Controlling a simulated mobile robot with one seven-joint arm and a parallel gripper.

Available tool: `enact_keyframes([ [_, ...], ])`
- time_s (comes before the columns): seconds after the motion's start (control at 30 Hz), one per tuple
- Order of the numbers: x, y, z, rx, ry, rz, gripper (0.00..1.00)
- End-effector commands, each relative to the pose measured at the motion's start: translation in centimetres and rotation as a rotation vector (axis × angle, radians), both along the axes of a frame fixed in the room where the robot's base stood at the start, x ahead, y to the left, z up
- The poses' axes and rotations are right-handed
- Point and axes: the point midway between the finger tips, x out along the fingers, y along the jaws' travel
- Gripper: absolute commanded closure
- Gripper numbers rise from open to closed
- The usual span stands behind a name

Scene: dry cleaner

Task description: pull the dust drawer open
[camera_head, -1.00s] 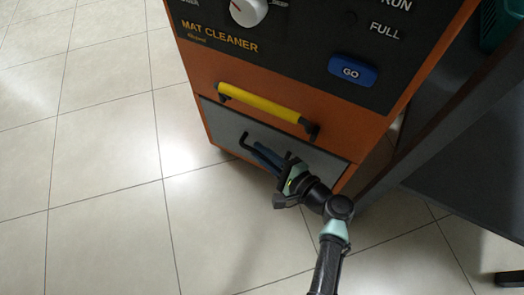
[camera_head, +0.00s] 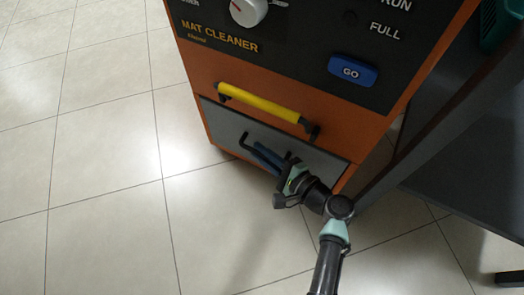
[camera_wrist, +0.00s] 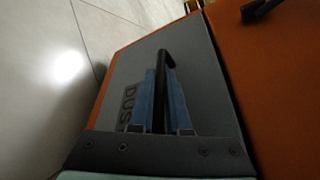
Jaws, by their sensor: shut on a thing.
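The dust drawer (camera_head: 225,127) is the grey front panel low on the orange mat cleaner. It looks flush with the cabinet, and part of its lettering shows in the wrist view (camera_wrist: 205,80). Its dark bar handle (camera_head: 244,141) runs across the panel, partly hidden by my gripper. In the wrist view the handle (camera_wrist: 165,60) stands between my two blue fingers. My gripper (camera_head: 266,156) is shut on the handle, reaching in from the lower right. The wrist view also shows my gripper (camera_wrist: 163,95) close against the drawer front.
A yellow bar handle (camera_head: 262,104) sticks out above the drawer. The control panel with a blue GO button (camera_head: 352,71) is higher up. A dark table (camera_head: 470,140) stands close on the right. The tiled floor (camera_head: 100,180) in front and to the left is clear.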

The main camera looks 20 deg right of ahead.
Motion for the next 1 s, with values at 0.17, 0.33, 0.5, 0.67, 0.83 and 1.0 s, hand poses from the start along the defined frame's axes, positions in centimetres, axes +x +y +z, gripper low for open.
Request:
enact_keyframes([
  [0.17,-0.1,0.0,0.0,0.001,0.000,-0.002,1.00],
  [0.33,-0.7,0.7,0.2,0.003,0.002,-0.002,1.00],
  [0.5,-2.3,2.9,0.3,0.005,0.004,0.000,1.00],
  [0.67,-4.7,5.9,0.4,0.005,0.006,0.000,1.00],
  [0.83,-7.6,9.5,0.3,0.004,0.006,-0.001,1.00],
  [1.0,-10.2,12.8,0.2,0.004,0.005,-0.003,1.00],
])
